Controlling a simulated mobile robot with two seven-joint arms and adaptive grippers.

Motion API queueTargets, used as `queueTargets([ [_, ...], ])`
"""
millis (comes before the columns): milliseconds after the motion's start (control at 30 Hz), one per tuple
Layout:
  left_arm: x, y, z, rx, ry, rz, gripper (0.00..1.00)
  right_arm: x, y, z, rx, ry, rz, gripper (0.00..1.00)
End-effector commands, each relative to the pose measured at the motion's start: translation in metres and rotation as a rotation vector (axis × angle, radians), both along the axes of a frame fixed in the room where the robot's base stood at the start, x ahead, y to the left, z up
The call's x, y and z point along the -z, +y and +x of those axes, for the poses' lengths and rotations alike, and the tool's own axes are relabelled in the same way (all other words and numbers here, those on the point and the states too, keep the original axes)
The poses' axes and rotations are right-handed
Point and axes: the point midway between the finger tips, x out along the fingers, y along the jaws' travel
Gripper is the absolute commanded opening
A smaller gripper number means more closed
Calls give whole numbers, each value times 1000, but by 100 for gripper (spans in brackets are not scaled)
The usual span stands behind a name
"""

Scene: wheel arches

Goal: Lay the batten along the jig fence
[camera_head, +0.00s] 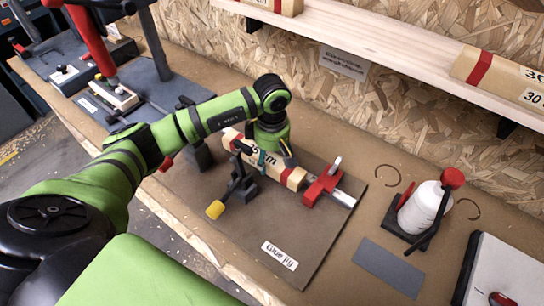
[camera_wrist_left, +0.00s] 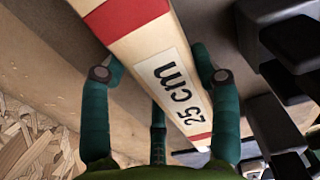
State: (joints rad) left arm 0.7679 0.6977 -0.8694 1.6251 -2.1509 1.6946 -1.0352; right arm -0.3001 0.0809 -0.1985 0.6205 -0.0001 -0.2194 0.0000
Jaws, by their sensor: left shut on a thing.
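The batten (camera_head: 292,178) is a pale wooden bar with red bands, and its "25 cm" label shows in the left wrist view (camera_wrist_left: 176,85). It lies low over the brown glue jig board (camera_head: 320,226), along its far side. My left gripper (camera_head: 262,160) reaches down from above and is shut on the batten's middle. In the wrist view its green fingers (camera_wrist_left: 160,78) stand on either side of the batten. The fence is hard to make out behind the batten and gripper, so I cannot tell whether they touch. My right gripper is not in view.
A black clamp with a yellow knob (camera_head: 216,209) stands on the near side of the batten. A red clamp (camera_head: 322,186) on a metal bar is at its right end. A white glue bottle (camera_head: 425,208) stands to the right. A shelf (camera_head: 400,50) overhangs the back.

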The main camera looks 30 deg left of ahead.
Motion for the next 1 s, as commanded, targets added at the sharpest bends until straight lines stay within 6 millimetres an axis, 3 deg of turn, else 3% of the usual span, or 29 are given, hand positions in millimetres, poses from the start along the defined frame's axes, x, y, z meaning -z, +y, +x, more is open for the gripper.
queueTargets([
  [267, 4, 0, 1, 0, -2, 0, 19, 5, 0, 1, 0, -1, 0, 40],
  [300, 4, 0, 0, 0, -1, 0, 74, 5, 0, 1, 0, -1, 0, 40],
  [333, 4, 0, 0, 0, -1, 0, 86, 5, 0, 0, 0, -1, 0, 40],
  [700, 3, 0, 0, 0, -1, 0, 86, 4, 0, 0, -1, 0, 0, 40],
  [900, -14, 0, 0, 0, -1, 0, 86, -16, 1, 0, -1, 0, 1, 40],
  [1000, -27, 1, 2, 2, -9, 1, 86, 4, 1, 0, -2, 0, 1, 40],
])
